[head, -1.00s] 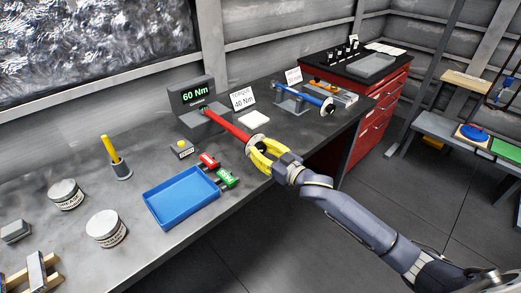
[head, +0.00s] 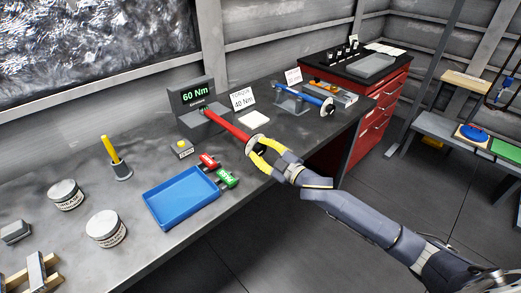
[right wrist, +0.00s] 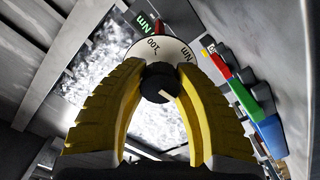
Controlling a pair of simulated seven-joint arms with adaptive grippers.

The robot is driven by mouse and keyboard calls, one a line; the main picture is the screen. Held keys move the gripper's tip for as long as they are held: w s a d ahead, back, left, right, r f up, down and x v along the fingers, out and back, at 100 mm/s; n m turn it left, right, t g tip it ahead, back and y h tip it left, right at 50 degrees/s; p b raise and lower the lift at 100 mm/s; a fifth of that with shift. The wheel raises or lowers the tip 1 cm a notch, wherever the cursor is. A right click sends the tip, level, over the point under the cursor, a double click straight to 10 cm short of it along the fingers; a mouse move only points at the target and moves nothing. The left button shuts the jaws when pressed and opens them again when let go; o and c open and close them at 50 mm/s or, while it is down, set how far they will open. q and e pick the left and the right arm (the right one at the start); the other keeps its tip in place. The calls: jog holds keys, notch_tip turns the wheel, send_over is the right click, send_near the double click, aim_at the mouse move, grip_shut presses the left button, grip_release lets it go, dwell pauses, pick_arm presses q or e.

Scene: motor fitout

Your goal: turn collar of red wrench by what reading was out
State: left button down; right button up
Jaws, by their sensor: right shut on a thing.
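The red wrench (head: 228,126) lies with its far end in the grey tester (head: 200,122), whose green display (head: 193,96) reads 60 Nm. A card (head: 243,99) behind it reads TORQUE 40 Nm. My right gripper (head: 259,152) is at the wrench's near end, its yellow fingers around the collar. In the right wrist view the fingers close on the collar's black knob (right wrist: 160,84), in front of a white scale disc (right wrist: 160,48) marked 100 and Nm. The rest of the scale is hidden or unreadable. My left gripper is not in view.
A blue tray (head: 181,198) lies left of my right gripper, with red (head: 208,161) and green (head: 227,178) pieces beside it. A blue wrench (head: 308,93) rests on a stand behind. Floor is open at front right.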

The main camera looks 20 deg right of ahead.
jog(key=shift+n, duration=1.9)
jog(key=o, duration=1.3)
jog(key=shift+v, duration=6)
jog(key=shift+d, duration=0.1)
